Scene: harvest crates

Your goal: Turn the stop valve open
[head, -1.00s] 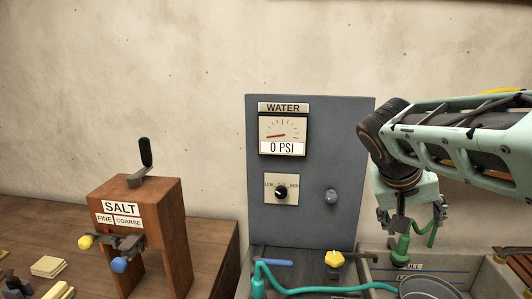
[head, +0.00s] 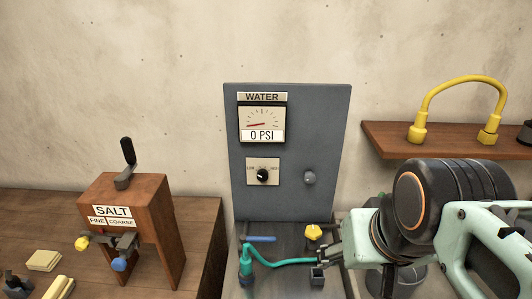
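The yellow valve knob (head: 313,232) and a blue lever handle (head: 262,239) stand low in front of the grey water panel (head: 290,145). I cannot tell for sure which of the two is the stop valve. The blue lever lies roughly level, above a teal fitting and hose (head: 285,262). My gripper (head: 338,248) reaches in from the right, pointing left. Its tip is close to the yellow knob, just right of and below it in the picture. Contact is not clear. The fingers are small and partly hidden, so their opening does not show.
The gauge (head: 262,124) reads 0 PSI, above a black selector knob (head: 263,176) and a grey knob (head: 309,178). A wooden salt dispenser (head: 135,190) stands left on a wooden table. A yellow hose (head: 460,85) rests on a wall shelf (head: 400,143) at right.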

